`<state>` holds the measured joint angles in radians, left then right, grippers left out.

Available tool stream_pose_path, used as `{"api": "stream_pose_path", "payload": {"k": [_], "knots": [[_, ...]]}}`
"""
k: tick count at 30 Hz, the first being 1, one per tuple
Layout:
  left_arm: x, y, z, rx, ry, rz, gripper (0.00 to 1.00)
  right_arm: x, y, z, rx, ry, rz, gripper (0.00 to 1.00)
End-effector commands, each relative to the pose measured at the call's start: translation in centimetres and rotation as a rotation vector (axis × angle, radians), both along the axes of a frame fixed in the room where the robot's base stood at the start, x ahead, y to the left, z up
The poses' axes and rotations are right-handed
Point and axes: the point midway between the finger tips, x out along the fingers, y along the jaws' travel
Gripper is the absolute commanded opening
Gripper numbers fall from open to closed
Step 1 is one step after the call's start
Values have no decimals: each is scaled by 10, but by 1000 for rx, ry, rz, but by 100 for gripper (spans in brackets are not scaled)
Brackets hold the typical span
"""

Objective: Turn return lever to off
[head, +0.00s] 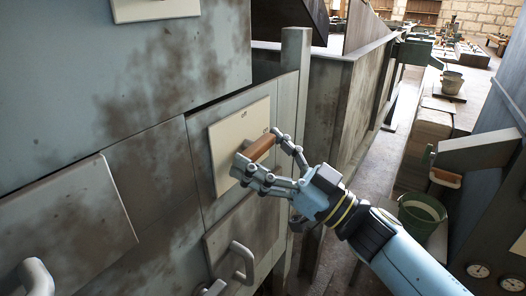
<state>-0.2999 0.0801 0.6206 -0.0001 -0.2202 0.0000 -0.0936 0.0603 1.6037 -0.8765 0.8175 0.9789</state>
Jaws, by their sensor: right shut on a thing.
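The return lever (259,148) is an orange-brown handle standing out from a cream plate (228,137) on the grey-blue machine front. The fingers hide the lever's near end and part of the plate. My left gripper is not in view.
Below are a grey loop handle (243,262) and another grey handle (36,277) at lower left. A green bucket (421,213) stands to the right of my arm. A grey post (294,60) rises beside the plate. Open floor runs beyond at right.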

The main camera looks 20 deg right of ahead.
Motion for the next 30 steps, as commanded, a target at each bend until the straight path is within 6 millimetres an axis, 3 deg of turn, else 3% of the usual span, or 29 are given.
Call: {"api": "stream_pose_path", "payload": {"k": [30], "knots": [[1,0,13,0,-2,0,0,2,-3,3,-714,-558,2,52]]}}
